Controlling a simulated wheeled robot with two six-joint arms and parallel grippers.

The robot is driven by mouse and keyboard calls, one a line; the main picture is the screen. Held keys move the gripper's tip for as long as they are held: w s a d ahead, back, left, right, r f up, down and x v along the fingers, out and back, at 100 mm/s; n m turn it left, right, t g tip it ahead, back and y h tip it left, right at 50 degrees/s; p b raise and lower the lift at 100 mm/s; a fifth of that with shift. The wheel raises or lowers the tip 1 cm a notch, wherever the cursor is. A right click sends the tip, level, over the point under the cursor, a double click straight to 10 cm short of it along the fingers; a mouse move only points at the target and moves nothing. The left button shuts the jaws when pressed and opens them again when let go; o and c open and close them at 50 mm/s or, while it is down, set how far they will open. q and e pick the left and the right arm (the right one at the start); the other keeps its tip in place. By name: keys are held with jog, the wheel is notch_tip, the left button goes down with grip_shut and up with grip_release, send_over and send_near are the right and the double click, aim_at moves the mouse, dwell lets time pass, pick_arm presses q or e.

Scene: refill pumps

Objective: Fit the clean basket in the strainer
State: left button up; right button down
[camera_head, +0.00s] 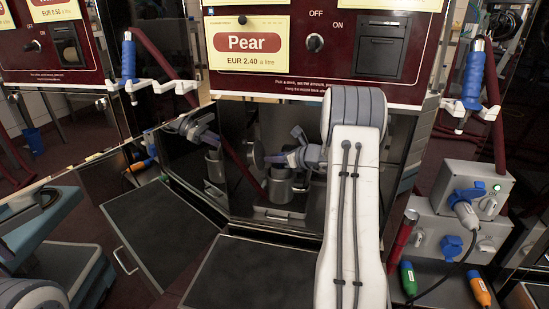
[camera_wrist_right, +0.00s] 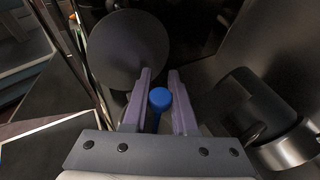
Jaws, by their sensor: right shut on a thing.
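The strainer (camera_head: 281,190) is a grey metal cup low in the recess under the Pear pump. A round dark disc (camera_head: 257,154), perhaps its lid, stands beside it on the left. My right gripper (camera_head: 276,159) is just above the strainer. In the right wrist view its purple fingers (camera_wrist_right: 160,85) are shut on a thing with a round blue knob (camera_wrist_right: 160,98). The disc (camera_wrist_right: 127,48) is ahead on the left there, and a metal cylinder (camera_wrist_right: 285,148) is at right. I cannot make out the clean basket or what hangs below the knob.
The Pear pump panel (camera_head: 300,45) overhangs the recess. Dark glossy panels at left mirror the recess. A black-topped surface (camera_head: 250,275) lies in front.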

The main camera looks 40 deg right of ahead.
aim_at(275, 165)
jog(key=shift+f+b, duration=1.2)
jog(key=shift+f, duration=0.45)
jog(key=c, duration=0.6)
grip_release()
jog(key=shift+r, duration=0.1)
jog(key=shift+p+v, duration=2.3)
jog(key=shift+v, duration=2.9)
